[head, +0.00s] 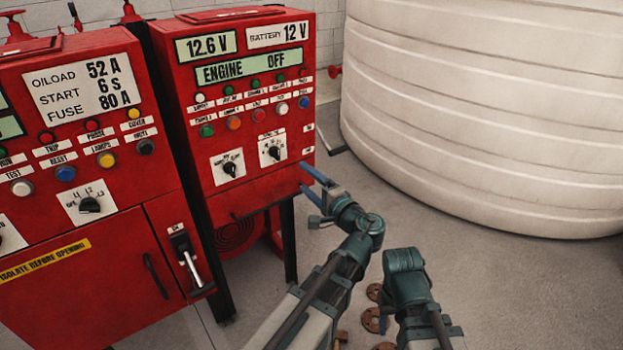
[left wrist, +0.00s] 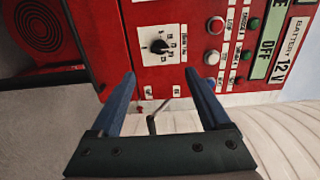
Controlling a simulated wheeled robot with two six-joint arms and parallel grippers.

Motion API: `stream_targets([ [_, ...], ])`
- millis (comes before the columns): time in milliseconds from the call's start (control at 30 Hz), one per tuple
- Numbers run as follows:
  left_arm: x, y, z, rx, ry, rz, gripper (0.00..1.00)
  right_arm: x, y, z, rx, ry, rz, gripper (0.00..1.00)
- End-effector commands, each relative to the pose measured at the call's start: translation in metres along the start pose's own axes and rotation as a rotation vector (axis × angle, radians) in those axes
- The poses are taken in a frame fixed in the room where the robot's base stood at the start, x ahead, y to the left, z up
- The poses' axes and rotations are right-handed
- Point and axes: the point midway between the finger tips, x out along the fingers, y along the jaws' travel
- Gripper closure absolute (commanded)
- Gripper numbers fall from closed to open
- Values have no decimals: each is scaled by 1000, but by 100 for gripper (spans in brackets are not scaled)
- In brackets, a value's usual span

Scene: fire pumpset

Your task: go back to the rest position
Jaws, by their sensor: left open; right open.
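My left gripper (head: 304,176) is open and empty in the head view. Its blue fingers point left at the lower right edge of the red engine panel (head: 184,130), close to its side. In the left wrist view my left gripper (left wrist: 166,82) has its two blue fingers wide apart with nothing between them. A black selector knob (left wrist: 160,46) on the panel shows beyond the fingers.
A second red cabinet (head: 90,190) with buttons and a lever switch (head: 188,258) stands at the left. A large white ribbed tank (head: 490,110) fills the right. Several rusty round flanges (head: 372,321) lie below near my right arm.

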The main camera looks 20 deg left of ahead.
Motion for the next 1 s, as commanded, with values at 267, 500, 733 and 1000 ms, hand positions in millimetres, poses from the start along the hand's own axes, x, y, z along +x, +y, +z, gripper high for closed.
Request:
stream_targets([
  [267,0,0,0,0,-1,0,20,0,0,0,0,0,0,50],
  [500,-12,25,20,-70,-55,203,20,-20,2,1,0,0,0,50],
  [733,-78,91,51,-180,-180,708,20,-54,5,3,0,0,0,50],
  [1000,-189,126,66,-207,-279,1240,20,-82,8,5,0,0,0,50],
])
